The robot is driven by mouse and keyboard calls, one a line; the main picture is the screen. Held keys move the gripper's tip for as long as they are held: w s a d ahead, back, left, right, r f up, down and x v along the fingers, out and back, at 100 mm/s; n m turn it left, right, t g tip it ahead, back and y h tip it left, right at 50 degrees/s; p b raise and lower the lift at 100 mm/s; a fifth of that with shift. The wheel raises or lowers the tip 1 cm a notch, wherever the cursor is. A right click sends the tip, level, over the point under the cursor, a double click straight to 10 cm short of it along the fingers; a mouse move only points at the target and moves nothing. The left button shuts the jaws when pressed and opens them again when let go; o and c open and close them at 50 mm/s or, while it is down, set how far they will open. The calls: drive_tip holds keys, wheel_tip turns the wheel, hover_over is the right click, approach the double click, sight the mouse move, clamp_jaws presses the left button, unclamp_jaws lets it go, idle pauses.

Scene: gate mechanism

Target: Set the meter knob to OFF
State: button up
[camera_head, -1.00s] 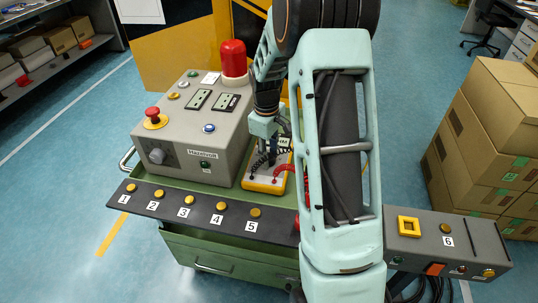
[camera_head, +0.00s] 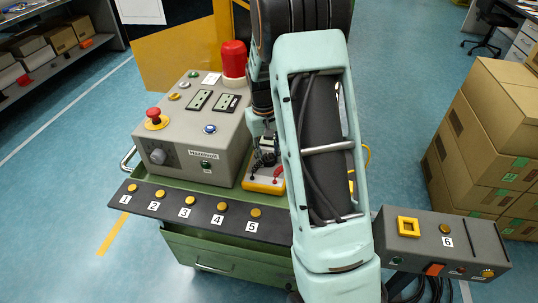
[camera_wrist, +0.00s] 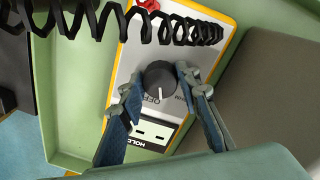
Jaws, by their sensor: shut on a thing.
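The meter (camera_wrist: 200,30) is a pale box with a yellow edge; it also shows in the head view (camera_head: 258,185), partly hidden by my arm. Its round black knob (camera_wrist: 160,78) has a white pointer line directed downward in the wrist view, close to the OFF lettering. I cannot tell whether it lines up exactly. My gripper (camera_wrist: 159,82) has one finger on each side of the knob and is shut on it. In the head view my gripper (camera_head: 266,152) is over the meter, its fingertips unclear.
A black coiled cable (camera_wrist: 130,25) crosses the meter's far end. Left of the meter, in the head view, stands a grey control box (camera_head: 180,135) with a red lamp (camera_head: 234,60). A numbered button strip (camera_head: 170,205) lies in front. Cardboard boxes (camera_head: 490,130) stand right.

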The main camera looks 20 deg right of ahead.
sight(265, 157)
drive_tip(key=shift+w+a+m+p, duration=0.1)
drive_tip(key=shift+m+p, duration=0.2)
drive_tip(key=shift+m, duration=1.9)
drive_tip(key=o, duration=1.2)
drive_tip(key=shift+c, duration=0.2)
drive_tip(key=shift+r, duration=0.1)
wheel_tip(265, 157, up, 12)
drive_tip(key=shift+a, duration=0.35)
drive_tip(key=shift+w, duration=0.15)
